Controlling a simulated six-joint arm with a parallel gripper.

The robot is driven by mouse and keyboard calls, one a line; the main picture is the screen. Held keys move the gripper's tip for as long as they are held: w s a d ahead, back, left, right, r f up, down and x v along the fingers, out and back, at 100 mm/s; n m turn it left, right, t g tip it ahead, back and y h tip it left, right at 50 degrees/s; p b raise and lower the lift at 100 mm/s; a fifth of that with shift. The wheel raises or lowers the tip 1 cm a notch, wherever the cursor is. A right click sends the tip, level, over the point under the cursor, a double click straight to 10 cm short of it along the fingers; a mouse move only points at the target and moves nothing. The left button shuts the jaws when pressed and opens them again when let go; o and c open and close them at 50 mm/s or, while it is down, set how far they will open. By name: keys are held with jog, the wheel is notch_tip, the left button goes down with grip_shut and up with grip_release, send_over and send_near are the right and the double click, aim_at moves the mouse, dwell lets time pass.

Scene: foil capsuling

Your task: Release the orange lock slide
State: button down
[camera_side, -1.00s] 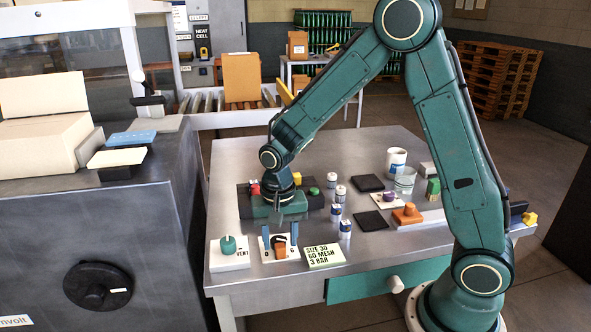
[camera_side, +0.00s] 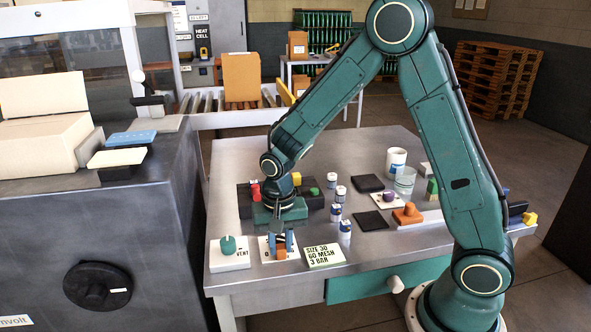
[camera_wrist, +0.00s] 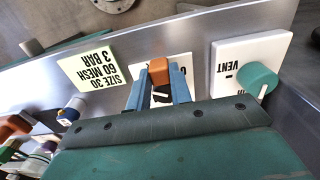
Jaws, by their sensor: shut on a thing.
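The orange lock slide (camera_side: 281,253) sits on a white plate (camera_side: 267,253) near the table's front edge. My gripper (camera_side: 281,243) points down over this plate, with its blue fingers shut on the orange slide. In the wrist view the orange slide (camera_wrist: 158,65) shows between the tips of the two blue fingers (camera_wrist: 158,84). A dark part of the slide shows just behind the orange end. The fingers and palm cover much of the plate and its lettering.
A VENT plate (camera_side: 229,253) with a teal knob stands close on the left. A pale green note (camera_side: 325,256) reading SIZE 30, 60 MESH, 3 BAR lies close on the right. Small blue-and-white jars (camera_side: 345,229), dark pads (camera_side: 371,221) and an orange knob (camera_side: 407,215) are further right.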

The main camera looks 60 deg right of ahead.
jog(key=shift+s+a, duration=0.85)
jog(key=c, duration=1.2)
grip_release()
jog(key=shift+c, duration=0.2)
jog(key=shift+r, duration=0.1)
jog(key=shift+r, duration=0.8)
notch_tip(320, 180, up, 12)
jog(key=shift+s+r, duration=0.1)
jog(key=s+d+r+n+t, duration=0.1)
jog(key=s+r+n+t, duration=0.1)
jog(key=s, duration=0.6)
jog(key=s+d+r+n+t, duration=0.2)
jog(key=s+r+n+t, duration=0.1)
jog(key=s+r+n, duration=0.2)
jog(key=s+n, duration=0.2)
jog(key=s, duration=0.2)
jog(key=shift+s+d+t, duration=0.2)
jog(key=shift+s+t, duration=0.05)
jog(key=shift+t, duration=0.05)
